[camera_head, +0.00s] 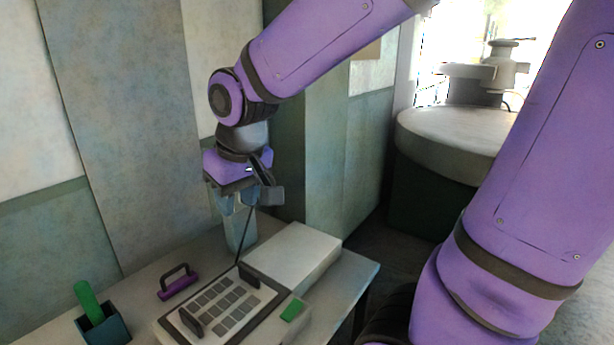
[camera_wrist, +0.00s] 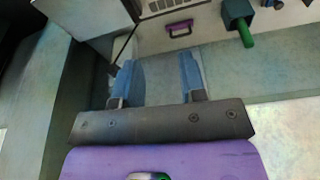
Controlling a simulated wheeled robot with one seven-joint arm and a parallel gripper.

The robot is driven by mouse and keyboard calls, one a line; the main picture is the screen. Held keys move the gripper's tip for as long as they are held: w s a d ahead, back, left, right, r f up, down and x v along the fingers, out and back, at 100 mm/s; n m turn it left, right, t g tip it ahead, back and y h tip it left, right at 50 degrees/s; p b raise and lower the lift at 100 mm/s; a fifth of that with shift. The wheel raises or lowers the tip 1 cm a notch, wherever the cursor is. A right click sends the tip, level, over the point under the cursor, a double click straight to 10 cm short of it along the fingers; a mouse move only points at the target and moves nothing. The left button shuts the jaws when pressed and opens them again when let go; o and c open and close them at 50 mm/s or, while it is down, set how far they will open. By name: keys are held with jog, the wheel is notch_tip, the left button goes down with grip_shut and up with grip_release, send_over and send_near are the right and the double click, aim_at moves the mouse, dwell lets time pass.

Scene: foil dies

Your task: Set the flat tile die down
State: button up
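A flat panel (camera_head: 222,306) with a grid of dark square tiles and an upright dark tab at each end lies on the bench. Its edge shows at the top of the wrist view (camera_wrist: 168,10). A purple piece with a dark arched handle (camera_head: 178,284) lies left of it, also in the wrist view (camera_wrist: 180,30). I cannot tell for certain which is the flat tile die. My gripper (camera_head: 238,245) points down behind the panel. In the wrist view its two blue fingers (camera_wrist: 155,85) stand wide apart with nothing held between them.
A pale box (camera_head: 292,256) stands right of the panel, with a green pad (camera_head: 293,310) nearer. A thin dark rod (camera_head: 248,235) rises by the panel. A dark cup (camera_head: 112,330) holds a green cylinder (camera_head: 88,300) at left. A round table (camera_head: 455,135) stands behind, right.

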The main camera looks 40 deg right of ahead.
jog(key=s+d+r+t, duration=0.1)
jog(key=s+d+r, duration=0.1)
jog(key=s, duration=0.3)
jog(key=s+d+r+m+t, duration=0.1)
jog(key=s+d+r, duration=0.2)
jog(key=s, duration=0.3)
jog(key=shift+s+r, duration=0.3)
jog(key=shift+r, duration=0.25)
jog(key=shift+d, duration=0.1)
dwell(1.4)
